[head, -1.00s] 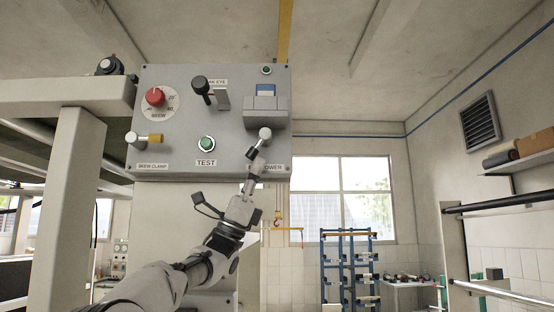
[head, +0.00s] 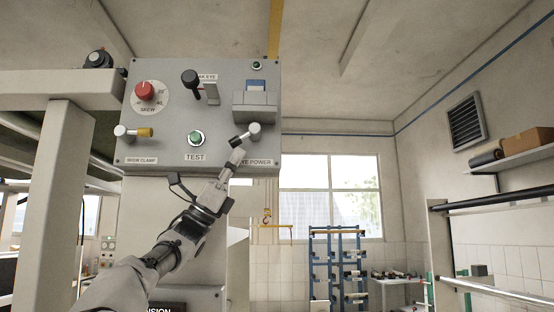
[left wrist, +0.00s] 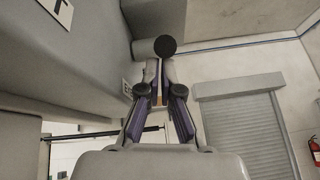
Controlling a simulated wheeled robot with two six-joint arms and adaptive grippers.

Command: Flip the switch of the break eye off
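The grey control panel (head: 222,150) shows in the head view. Its break eye label (head: 207,77) is partly hidden by a lever with a black knob (head: 190,78). At lower right, above the eye power label (head: 256,162), is a rotary switch with a silver hub (head: 254,128) and a dark handle (head: 234,142) pointing left and slightly down. My left gripper (head: 238,153) is at this handle's end, its fingers close together. In the left wrist view the dark round handle end (left wrist: 165,46) lies at the fingertips; grip is unclear. My right gripper is out of view.
The panel also carries a red skew knob (head: 145,91), a green test button (head: 195,138) and a yellow clamp handle (head: 145,132). A grey machine post (head: 62,190) stands at left. A blue rack (head: 338,262) is farther back, with open space right of the panel.

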